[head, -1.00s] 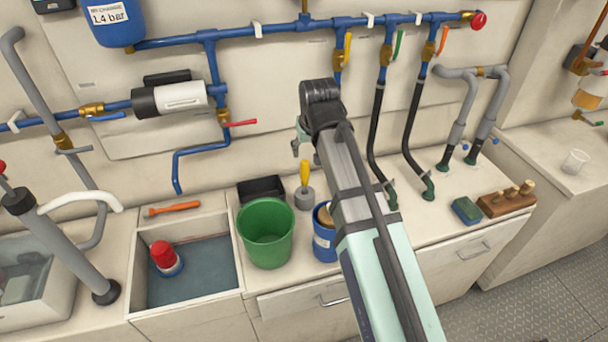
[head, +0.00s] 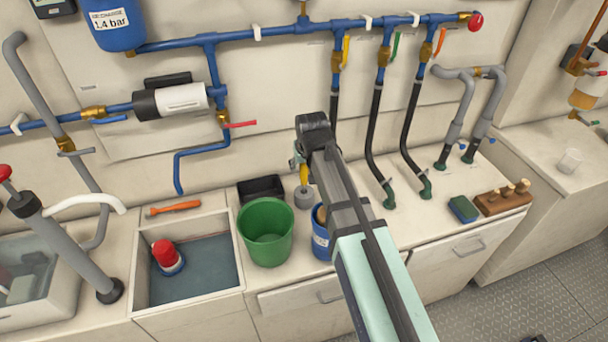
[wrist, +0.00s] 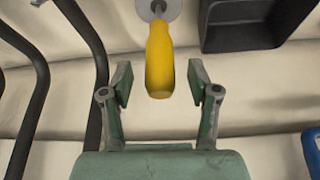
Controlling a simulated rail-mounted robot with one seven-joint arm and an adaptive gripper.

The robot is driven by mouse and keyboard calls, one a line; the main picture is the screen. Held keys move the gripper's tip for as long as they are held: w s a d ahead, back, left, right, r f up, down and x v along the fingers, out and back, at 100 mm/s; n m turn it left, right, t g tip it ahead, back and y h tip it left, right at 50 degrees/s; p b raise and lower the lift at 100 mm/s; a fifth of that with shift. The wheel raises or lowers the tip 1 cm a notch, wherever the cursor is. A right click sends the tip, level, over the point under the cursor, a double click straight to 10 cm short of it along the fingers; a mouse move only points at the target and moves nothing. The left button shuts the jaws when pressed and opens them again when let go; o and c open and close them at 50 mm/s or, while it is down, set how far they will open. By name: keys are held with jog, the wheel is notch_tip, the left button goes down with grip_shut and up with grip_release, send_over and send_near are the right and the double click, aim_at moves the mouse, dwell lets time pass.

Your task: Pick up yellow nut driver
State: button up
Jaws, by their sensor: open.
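The nut driver has a yellow handle and stands upright in a small round grey holder on the counter. In the head view its handle (head: 303,175) is partly covered by my gripper (head: 297,163). In the wrist view the yellow handle (wrist: 160,60) sits between the two fingertips of my gripper (wrist: 159,82), with a visible gap on each side. My gripper is open and empty. The grey holder (wrist: 158,8) shows at the top edge of the wrist view, and it also shows in the head view (head: 303,198).
A black bin (head: 260,189) stands beside the holder against the wall. A green bucket (head: 265,232) and a blue container (head: 321,240) stand in front. Black hoses (head: 372,130) hang to the right. An orange tool (head: 173,207) lies behind the sink basin.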

aim_at(304, 183)
jog(key=shift+p+x, duration=0.3)
jog(key=shift+x, duration=1.35)
jog(key=shift+w, duration=0.1)
grip_shut()
jog(key=shift+r, duration=0.1)
